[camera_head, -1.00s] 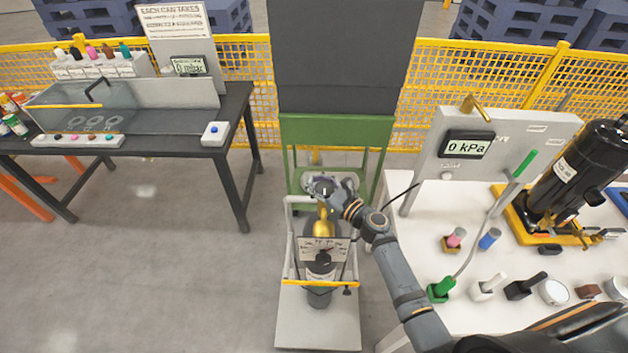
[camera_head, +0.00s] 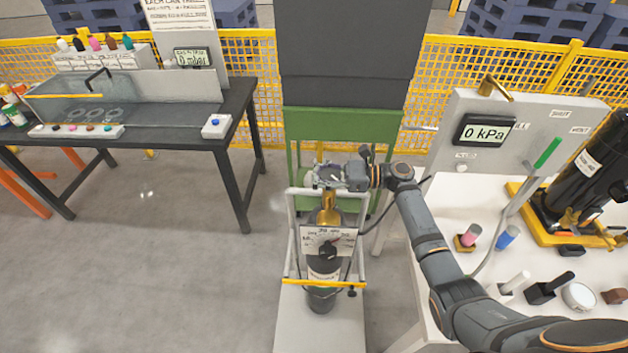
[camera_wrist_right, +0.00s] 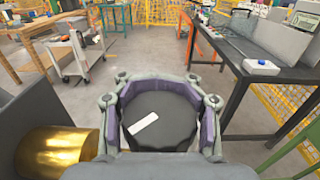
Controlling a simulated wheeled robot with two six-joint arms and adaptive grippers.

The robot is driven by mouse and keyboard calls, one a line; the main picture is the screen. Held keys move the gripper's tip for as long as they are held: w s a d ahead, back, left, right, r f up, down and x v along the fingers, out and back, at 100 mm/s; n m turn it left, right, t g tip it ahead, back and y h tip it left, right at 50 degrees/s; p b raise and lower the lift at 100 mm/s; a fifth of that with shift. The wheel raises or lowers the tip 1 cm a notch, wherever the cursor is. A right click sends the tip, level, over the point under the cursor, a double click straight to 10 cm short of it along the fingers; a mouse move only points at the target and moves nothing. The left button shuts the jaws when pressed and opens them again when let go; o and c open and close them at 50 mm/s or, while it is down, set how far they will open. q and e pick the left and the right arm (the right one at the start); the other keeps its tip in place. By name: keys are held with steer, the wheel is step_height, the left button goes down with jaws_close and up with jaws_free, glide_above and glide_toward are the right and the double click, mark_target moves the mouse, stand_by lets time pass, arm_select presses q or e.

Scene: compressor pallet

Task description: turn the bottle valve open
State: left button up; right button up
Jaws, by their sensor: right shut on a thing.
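The dark gas bottle (camera_head: 322,295) stands upright in a white wheeled frame, with a brass valve body (camera_head: 327,212) on top. My right gripper (camera_head: 326,178) is at the top of the valve, its wrist coming in from the right. In the right wrist view, the gripper's purple-padded fingers (camera_wrist_right: 164,92) are shut around the round black valve handwheel (camera_wrist_right: 165,122), which has a white mark (camera_wrist_right: 144,124). A brass part (camera_wrist_right: 57,152) shows at the lower left there. In the head view the gripper mostly hides the handwheel. My left gripper is not in view.
A white bench at right carries a panel reading 0 kPa (camera_head: 485,133) and a black compressor (camera_head: 590,175). A dark table (camera_head: 235,110) stands at left, with open floor between.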

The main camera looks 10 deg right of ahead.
steer(key=n+g+b, duration=0.1)
steer(key=g, duration=0.1)
steer(key=s+n+g+b, duration=0.1)
steer(key=n+g+b, duration=0.2)
steer(key=g, duration=0.2)
steer(key=shift+s+f+b, duration=0.25)
steer(key=shift+s+b, duration=0.05)
steer(key=shift+b, duration=0.05)
steer(key=shift+s+d+r+n+g+b, duration=0.1)
steer(key=shift+s+r+n+g+b, duration=0.1)
steer(key=shift+n+g+b, duration=0.45)
steer(key=shift+n+g, duration=0.25)
steer(key=shift+g, duration=0.1)
steer(key=shift+r, duration=0.15)
stand_by(0.5)
steer(key=o, duration=0.9)
steer(key=shift+c, duration=0.2)
steer(key=o, duration=0.4)
steer(key=shift+d, duration=0.2)
steer(key=shift+a, duration=0.1)
step_height(320, 180, up, 10)
